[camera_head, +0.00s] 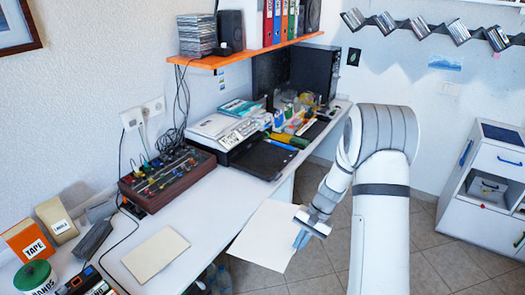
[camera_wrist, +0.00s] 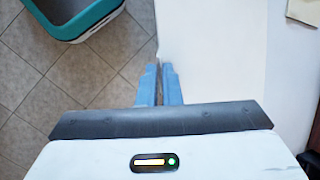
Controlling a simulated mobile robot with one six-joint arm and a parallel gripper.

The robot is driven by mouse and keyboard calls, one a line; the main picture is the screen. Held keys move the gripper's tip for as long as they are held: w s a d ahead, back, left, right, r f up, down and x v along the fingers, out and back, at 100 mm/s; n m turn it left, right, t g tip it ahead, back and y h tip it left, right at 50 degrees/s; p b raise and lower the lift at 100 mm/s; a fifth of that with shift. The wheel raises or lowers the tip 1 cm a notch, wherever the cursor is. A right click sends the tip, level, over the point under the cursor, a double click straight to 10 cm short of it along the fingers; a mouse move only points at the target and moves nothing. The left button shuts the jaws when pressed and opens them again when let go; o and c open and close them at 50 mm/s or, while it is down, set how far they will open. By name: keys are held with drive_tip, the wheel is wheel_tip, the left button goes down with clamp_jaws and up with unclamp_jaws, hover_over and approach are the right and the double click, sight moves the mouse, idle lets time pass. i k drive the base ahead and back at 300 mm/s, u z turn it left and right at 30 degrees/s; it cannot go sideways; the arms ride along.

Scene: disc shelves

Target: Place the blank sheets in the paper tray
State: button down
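The white blank sheets (camera_head: 264,236) lie flat in one piece beyond the desk's front edge, over the floor. My gripper (camera_head: 304,238) is at their right edge, with its blue fingers nearly together on it. In the wrist view the sheets (camera_wrist: 212,50) stretch up from the fingers (camera_wrist: 158,88), filling the middle right. How many sheets there are I cannot tell. The paper tray appears to be the black open tray (camera_head: 262,160) at the front of the white printer (camera_head: 220,130) on the desk. It is up and left of my gripper, apart from the sheets.
A cream sheet or pad (camera_head: 155,254) lies on the white desk (camera_head: 207,195). An orange shelf (camera_head: 245,52) hangs above. A teal bin (camera_wrist: 75,28) is on the floor.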

sight(267, 159)
drive_tip(key=i, duration=1.8)
drive_tip(key=z, duration=0.05)
